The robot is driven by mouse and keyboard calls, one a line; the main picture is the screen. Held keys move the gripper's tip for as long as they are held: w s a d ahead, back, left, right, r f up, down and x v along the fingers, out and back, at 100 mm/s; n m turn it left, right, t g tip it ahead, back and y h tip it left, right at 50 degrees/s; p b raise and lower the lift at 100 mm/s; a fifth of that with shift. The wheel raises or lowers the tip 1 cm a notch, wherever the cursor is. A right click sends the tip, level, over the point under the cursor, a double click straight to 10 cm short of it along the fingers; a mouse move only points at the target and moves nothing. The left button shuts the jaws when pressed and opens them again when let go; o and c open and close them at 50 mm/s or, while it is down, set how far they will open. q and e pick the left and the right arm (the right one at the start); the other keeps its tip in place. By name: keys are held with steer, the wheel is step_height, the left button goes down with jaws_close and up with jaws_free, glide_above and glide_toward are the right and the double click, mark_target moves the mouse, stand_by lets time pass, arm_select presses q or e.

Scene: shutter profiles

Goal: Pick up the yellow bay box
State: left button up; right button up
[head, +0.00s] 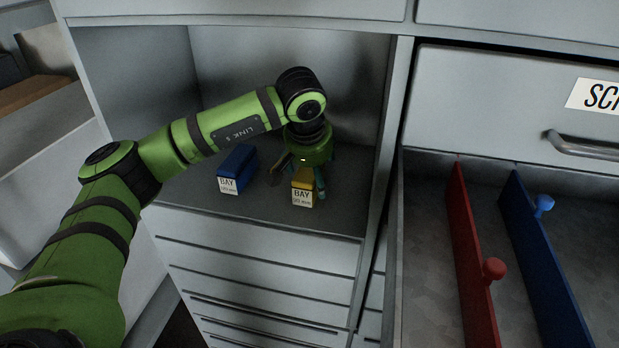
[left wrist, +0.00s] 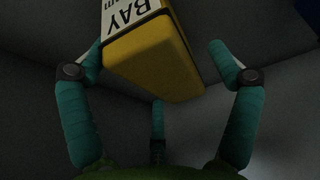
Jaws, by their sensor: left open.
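The yellow bay box (head: 304,182) stands on the grey shelf of an open cabinet bay, with a white label reading BAY on its front. My left gripper (head: 302,178) is over and around it, with teal fingers beside the box. In the left wrist view the yellow box (left wrist: 155,55) lies between the spread fingers of the left gripper (left wrist: 155,75). The left finger there appears close to or against the box, and a gap shows between the box and the right finger. The gripper is open. My right gripper is not in view.
A blue bay box (head: 238,168) stands to the left on the same shelf (head: 190,185). The bay's walls enclose the arm on both sides. At right is an open drawer with a red divider (head: 470,250) and a blue divider (head: 545,265), each with a knob.

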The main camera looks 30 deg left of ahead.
arm_select(q)
steer(key=shift+f, duration=0.25)
stand_by(0.3)
steer(key=c, duration=1.5)
